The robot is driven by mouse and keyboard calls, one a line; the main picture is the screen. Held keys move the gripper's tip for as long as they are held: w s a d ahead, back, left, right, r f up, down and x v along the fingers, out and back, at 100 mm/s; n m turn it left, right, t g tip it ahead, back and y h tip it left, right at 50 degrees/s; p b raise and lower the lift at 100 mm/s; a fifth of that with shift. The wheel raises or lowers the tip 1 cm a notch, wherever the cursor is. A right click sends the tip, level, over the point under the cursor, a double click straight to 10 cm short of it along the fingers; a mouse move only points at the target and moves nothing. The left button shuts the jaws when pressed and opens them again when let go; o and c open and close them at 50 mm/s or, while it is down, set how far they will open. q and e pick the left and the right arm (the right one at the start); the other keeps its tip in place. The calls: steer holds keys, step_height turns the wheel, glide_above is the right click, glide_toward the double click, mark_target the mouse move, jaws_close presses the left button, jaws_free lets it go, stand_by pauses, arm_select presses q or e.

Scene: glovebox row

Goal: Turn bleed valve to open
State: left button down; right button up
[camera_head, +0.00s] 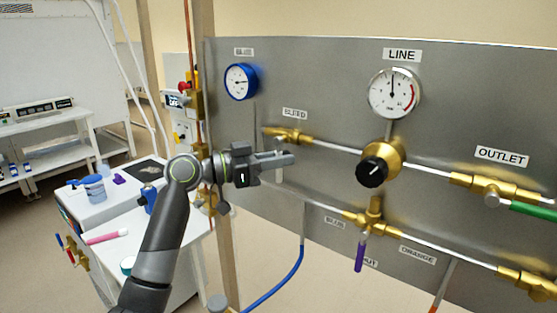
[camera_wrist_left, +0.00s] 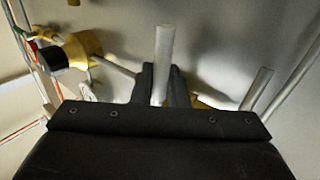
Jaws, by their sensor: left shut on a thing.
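The bleed valve (camera_head: 287,135) is a brass fitting under the BLEED label (camera_head: 295,113) on the grey panel. My left gripper (camera_head: 288,159) reaches in from the left, just below the valve body. In the left wrist view its dark fingers (camera_wrist_left: 163,92) are shut around a pale grey bar, which looks like the valve's handle (camera_wrist_left: 165,45). The fingers and wrist hide much of the handle in the head view, so its exact angle is hard to tell. My right gripper is not in view.
A black-knobbed brass regulator (camera_head: 374,171) sits right of the gripper, below the LINE gauge (camera_head: 394,93). A purple-handled valve (camera_head: 360,255) hangs lower down. A blue gauge (camera_head: 240,81) is above left. A white bench (camera_head: 110,215) with small items stands at left.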

arm_select(q)
steer(key=shift+s+d+r+n+t+h+b, duration=0.1)
steer(key=shift+s+d+n+t+h+b, duration=0.25)
steer(key=shift+n+b, duration=0.6)
steer(key=shift+s+d+r+n+t+h+b, duration=0.15)
steer(key=shift+n+t+h+b, duration=0.4)
steer(key=shift+n, duration=0.7)
steer(key=shift+s+d+r+n+t+h+b, duration=0.1)
steer(key=shift+d+n+t+h+b, duration=0.25)
steer(key=shift+n+b, duration=0.6)
steer(key=shift+n+t, duration=0.25)
steer(key=shift+n, duration=0.1)
steer(key=c, duration=1.5)
jaws_free()
